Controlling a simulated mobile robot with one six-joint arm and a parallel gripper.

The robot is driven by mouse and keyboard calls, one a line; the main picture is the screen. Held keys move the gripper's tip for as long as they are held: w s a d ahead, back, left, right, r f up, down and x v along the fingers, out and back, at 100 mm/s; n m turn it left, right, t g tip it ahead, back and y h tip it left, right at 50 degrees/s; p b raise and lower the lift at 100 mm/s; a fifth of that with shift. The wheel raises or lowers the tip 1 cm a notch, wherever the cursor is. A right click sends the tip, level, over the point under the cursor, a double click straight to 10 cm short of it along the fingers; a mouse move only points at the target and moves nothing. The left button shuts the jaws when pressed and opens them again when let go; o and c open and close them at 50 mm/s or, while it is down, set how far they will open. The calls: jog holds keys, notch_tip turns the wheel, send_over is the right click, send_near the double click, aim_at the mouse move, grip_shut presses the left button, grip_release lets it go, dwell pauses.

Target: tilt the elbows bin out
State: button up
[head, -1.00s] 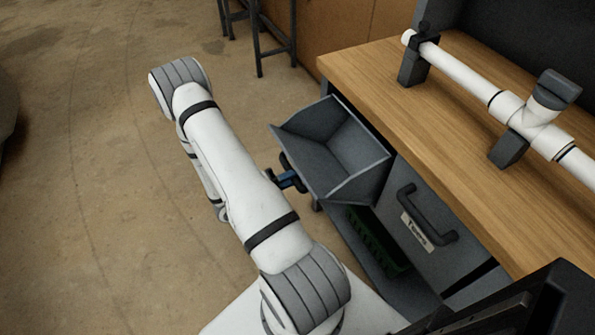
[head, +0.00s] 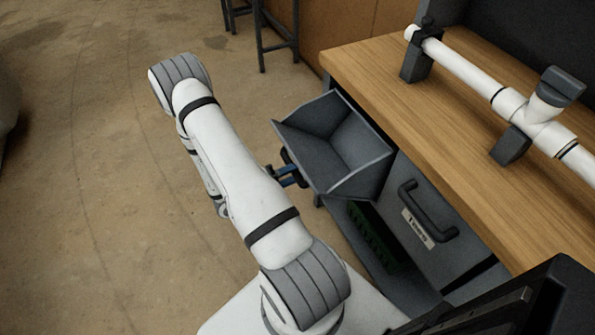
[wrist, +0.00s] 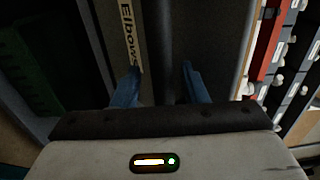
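The grey elbows bin (head: 335,145) is tilted out from the bench front in the head view, and its open, empty-looking inside faces up. Its label (wrist: 130,32) reads "Elbows" in the wrist view. A dark bar handle (wrist: 164,45) on its front runs between my two blue fingers. My gripper (head: 286,177) is at the outer face of the bin in the head view. In the wrist view my gripper (wrist: 160,85) is open, with a gap on each side of the bar.
A second closed bin front (head: 430,225) with a handle and label is beside it. A green crate (head: 372,240) sits on the shelf below. The wooden bench top (head: 380,70) carries a white pipe (head: 465,75) on dark supports. The floor at left is free.

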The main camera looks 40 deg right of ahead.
jog(key=v, duration=0.7)
jog(key=shift+a, duration=0.25)
jog(key=shift+w, duration=0.1)
jog(key=s+a+r+m+t+y+p, duration=0.2)
jog(key=a+r+m+y, duration=0.3)
jog(key=r+m, duration=0.5)
jog(key=s+a+r+m+t+y+p, duration=0.1)
jog(key=a+r+m+t+y+p, duration=0.2)
jog(key=a+r+m+y, duration=0.3)
jog(key=s+a+r+m+t+y+p, duration=0.2)
jog(key=a+r+m+y, duration=0.4)
jog(key=r+m, duration=1)
notch_tip(320, 180, up, 5)
jog(key=shift+s+a+f+t+p, duration=0.2)
jog(key=shift+s+a+t+p, duration=0.15)
jog(key=shift+t+p, duration=0.35)
